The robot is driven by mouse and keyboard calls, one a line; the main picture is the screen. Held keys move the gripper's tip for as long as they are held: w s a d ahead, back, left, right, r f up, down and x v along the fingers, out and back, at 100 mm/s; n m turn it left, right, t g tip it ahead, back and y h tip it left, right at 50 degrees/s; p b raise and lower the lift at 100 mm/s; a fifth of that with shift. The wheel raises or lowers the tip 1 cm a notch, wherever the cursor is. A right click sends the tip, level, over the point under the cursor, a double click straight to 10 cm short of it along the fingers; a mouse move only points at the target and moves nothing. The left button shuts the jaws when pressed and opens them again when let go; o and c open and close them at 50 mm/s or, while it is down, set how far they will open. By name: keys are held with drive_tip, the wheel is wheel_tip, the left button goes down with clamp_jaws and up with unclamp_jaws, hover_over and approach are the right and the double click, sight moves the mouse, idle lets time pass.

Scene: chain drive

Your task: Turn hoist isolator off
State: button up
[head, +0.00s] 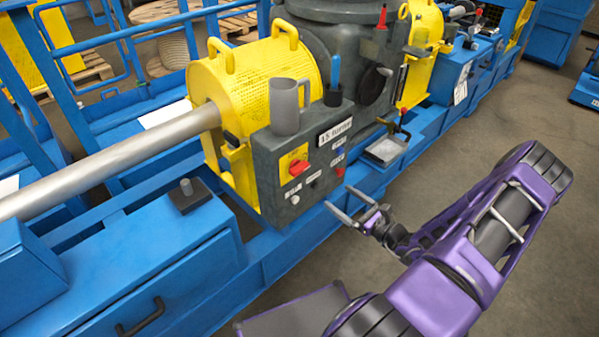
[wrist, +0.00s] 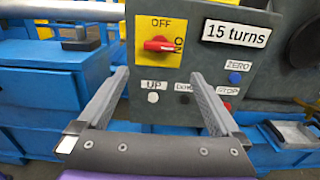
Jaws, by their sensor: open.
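The hoist isolator is a red rotary knob (head: 298,168) on a yellow plate (head: 287,158), on the front of a grey control box (head: 256,153). In the wrist view the knob (wrist: 159,44) lies about level, its right end toward the ON label, with OFF printed above it. My gripper (head: 341,203) is open and empty, in front of the box, to the right of and below the knob. In the wrist view its two fingers (wrist: 160,82) point at the box, with the knob beyond and above the tips. The gap to the box cannot be judged exactly.
Below the knob are labelled buttons: a white UP button (wrist: 153,98), a dark one beside it, a blue ZERO button (wrist: 235,78) and a red STOP button (wrist: 227,106). A grey jug (head: 287,105) stands on the box. A metal tray (head: 385,150) sits to the right.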

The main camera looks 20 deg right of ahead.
sight(303, 171)
drive_tip(key=x, duration=1.6)
drive_tip(key=shift+f+b, duration=0.1)
drive_tip(key=shift+b, duration=0.2)
drive_tip(key=c, duration=1.1)
drive_tip(key=shift+o, duration=0.2)
